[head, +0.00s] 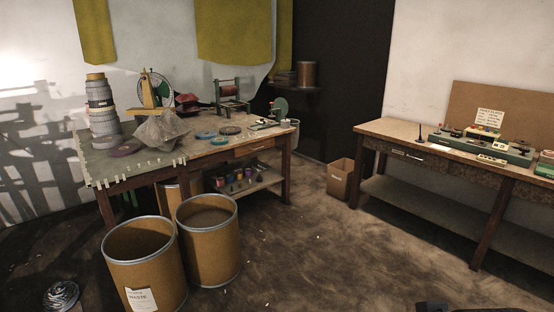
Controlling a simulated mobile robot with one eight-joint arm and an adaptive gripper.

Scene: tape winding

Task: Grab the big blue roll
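A blue roll (205,135) lies flat on the left workbench, near the middle of its top. A smaller blue roll (219,141) lies just in front of it, and a dark roll (230,130) lies to the right. Small coloured spools stand on the bench's lower shelf; I cannot tell their exact colours. My gripper's fingers do not show. A dark shape at the bottom edge, right of centre, may be part of my own arm.
The left workbench (100,165) also holds stacked grey rolls (102,105) and winding machines. Two open drums, one marked waste (146,265) and another (209,250), stand before it. A right bench (390,128) and cardboard box (340,180) flank open floor.

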